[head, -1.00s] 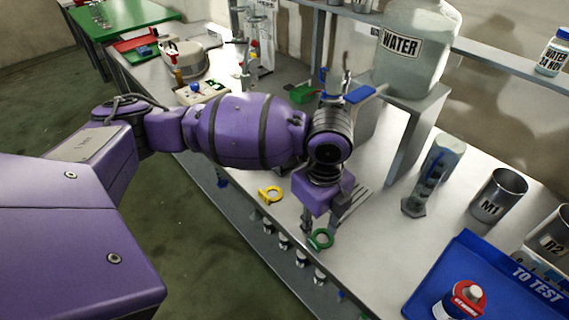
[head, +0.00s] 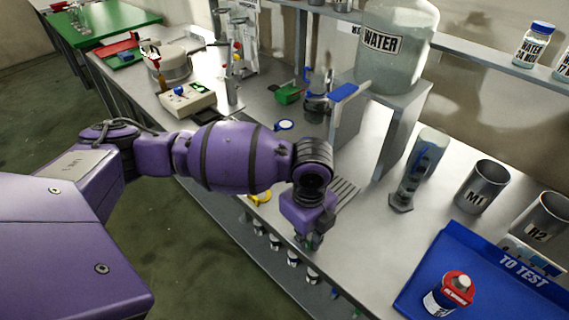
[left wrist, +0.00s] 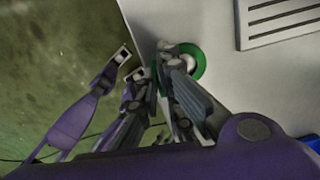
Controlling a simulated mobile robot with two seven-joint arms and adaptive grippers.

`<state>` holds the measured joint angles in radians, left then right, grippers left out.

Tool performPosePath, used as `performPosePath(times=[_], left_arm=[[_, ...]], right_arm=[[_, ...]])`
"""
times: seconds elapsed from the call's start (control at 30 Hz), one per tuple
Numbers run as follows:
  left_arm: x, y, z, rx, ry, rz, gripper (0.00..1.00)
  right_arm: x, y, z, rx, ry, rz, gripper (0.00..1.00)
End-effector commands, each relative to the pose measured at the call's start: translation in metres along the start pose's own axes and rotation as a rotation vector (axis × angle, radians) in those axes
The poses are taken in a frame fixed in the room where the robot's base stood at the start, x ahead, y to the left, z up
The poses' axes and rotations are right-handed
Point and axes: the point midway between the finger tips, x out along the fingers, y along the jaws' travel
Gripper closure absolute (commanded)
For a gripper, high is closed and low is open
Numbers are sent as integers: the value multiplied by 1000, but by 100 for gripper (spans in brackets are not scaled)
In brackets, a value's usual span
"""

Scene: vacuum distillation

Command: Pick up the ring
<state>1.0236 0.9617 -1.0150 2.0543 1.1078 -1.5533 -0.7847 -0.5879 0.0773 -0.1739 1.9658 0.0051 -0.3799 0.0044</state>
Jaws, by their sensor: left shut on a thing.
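The green ring (left wrist: 198,66) shows in the left wrist view near the table's edge, partly covered by my left gripper's fingers. My left gripper (left wrist: 152,62) is shut on its rim. In the head view the left gripper (head: 309,243) points down at the table's front edge and hides most of this ring. I cannot tell whether the ring is clear of the table. A yellow ring (head: 260,198) lies to the left, partly behind my arm. My right gripper is not in view.
A slotted plate (head: 343,191) lies close behind the gripper. A blue tray (head: 487,285) with a red-capped bottle (head: 450,294) is at the right. Metal beakers (head: 483,186) and a glass cylinder (head: 420,168) stand behind. Small bottles are below the front edge.

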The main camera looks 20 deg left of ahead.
Motion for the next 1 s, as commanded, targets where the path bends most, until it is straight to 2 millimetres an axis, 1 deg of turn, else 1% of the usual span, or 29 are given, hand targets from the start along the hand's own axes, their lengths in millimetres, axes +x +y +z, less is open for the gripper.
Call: performPosePath(times=[0.27,0.37,0.47,0.6,0.73,0.87,0.9,1.0], left_arm=[[-3,-2,0,1,-2,-5,100],[-7,-2,0,1,-2,-5,100],[-16,-3,1,1,-2,-7,100],[-36,-3,1,0,-3,-8,100],[-58,17,-2,2,-4,-9,100],[-89,42,-7,3,-5,-11,100],[-98,50,-8,2,-6,-11,100],[-107,78,-13,3,-4,-5,100]], right_arm=[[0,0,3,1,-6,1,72],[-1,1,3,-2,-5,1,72],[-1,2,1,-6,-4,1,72],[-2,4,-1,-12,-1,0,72],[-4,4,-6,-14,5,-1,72],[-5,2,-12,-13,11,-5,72],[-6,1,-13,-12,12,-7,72],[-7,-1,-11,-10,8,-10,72]])
